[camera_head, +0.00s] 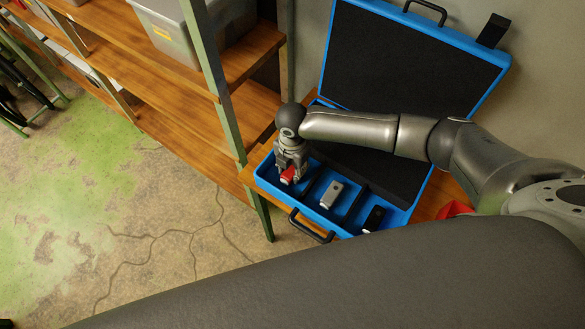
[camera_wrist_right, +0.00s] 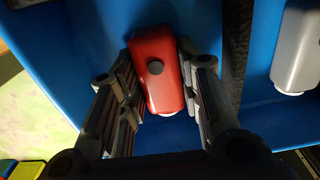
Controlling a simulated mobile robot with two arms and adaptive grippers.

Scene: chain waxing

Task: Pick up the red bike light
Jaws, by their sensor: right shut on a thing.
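The red bike light (camera_head: 288,174) is in the left compartment of the open blue case (camera_head: 267,183). In the right wrist view the red light (camera_wrist_right: 156,68) lies between the two fingers, with a round grey button on its face. My right gripper (camera_head: 287,170) reaches down into that compartment and is shut on the red light. In the wrist view its fingers (camera_wrist_right: 160,95) flank the light's sides. Whether the light touches the case floor is unclear. My left gripper is not in view.
A silver-grey light (camera_head: 331,194) and a black one (camera_head: 374,218) sit in the neighbouring compartments, past dark dividers. The raised lid (camera_head: 400,60) stands behind. A wooden shelf (camera_head: 150,85) with a grey bin (camera_head: 200,30) is at the left.

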